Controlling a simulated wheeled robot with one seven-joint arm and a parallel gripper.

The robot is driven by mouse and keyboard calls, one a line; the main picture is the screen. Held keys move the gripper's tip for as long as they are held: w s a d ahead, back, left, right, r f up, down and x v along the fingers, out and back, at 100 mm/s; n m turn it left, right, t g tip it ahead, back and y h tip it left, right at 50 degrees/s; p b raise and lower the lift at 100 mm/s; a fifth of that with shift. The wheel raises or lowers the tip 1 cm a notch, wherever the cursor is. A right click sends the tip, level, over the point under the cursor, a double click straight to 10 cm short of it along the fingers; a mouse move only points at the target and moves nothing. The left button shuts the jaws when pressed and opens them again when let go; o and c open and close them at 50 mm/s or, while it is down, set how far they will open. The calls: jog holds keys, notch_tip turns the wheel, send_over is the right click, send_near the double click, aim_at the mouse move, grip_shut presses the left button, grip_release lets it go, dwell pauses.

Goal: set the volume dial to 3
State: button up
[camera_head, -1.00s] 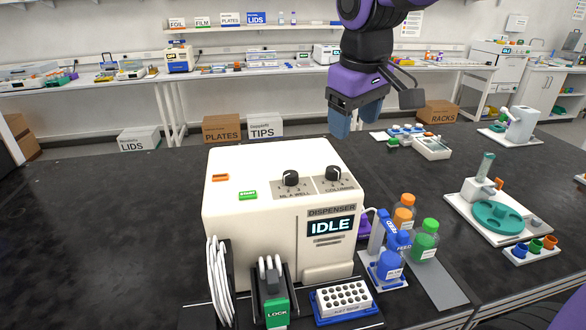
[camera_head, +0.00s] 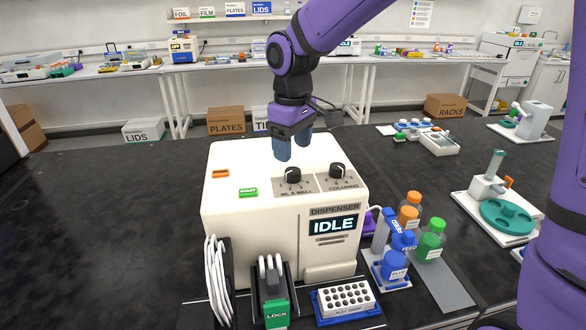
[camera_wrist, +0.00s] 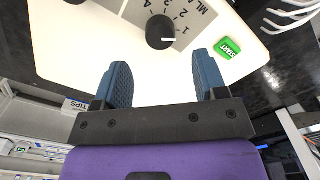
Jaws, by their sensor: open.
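The white dispenser (camera_head: 230,225) stands on the black bench, its screen reading IDLE. On its top are two black dials on grey plates. The left one, the volume dial (camera_head: 292,175), is marked ML A WELL; the right one, the columns dial (camera_head: 337,171), is marked COLUMNS. My gripper (camera_head: 292,150) is open and empty, pointing down above the dispenser's top, just behind the volume dial. In the wrist view the volume dial (camera_wrist: 160,32) lies beyond and between the two blue fingertips, not between the pads. Its white line points near the 1.
A green START button (camera_head: 248,192) and an orange button (camera_head: 221,173) are left of the dials. Bottles, including an orange-capped one (camera_head: 408,217), stand right of the dispenser.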

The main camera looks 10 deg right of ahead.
aim_at(293, 170)
jog(key=shift+f, duration=3.15)
jog(key=c, duration=0.9)
